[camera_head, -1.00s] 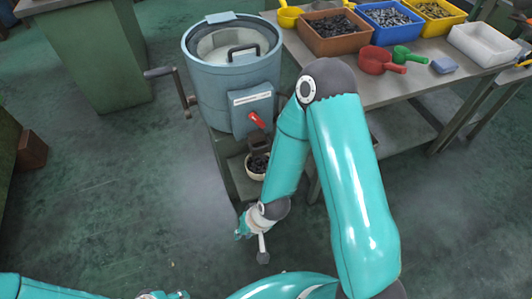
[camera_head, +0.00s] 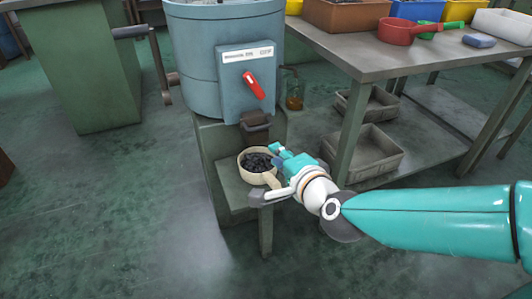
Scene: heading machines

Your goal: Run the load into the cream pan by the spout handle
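The cream pan (camera_head: 246,173) stands on the low ledge of the blue machine (camera_head: 196,62), under its spout. Dark pieces (camera_head: 257,163) lie in it. Its short cream handle (camera_head: 272,182) points toward the lower right. My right gripper (camera_head: 267,174) is at the pan's right side. Its fingers are spread, one behind and one in front of the pan's handle; contact is unclear. My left gripper is out of view.
A metal table (camera_head: 365,62) on the right carries bins and a red scoop (camera_head: 405,32). Grey trays (camera_head: 372,150) lie on its lower shelf. A crank (camera_head: 160,65) sticks out at the machine's left. The floor at left is clear.

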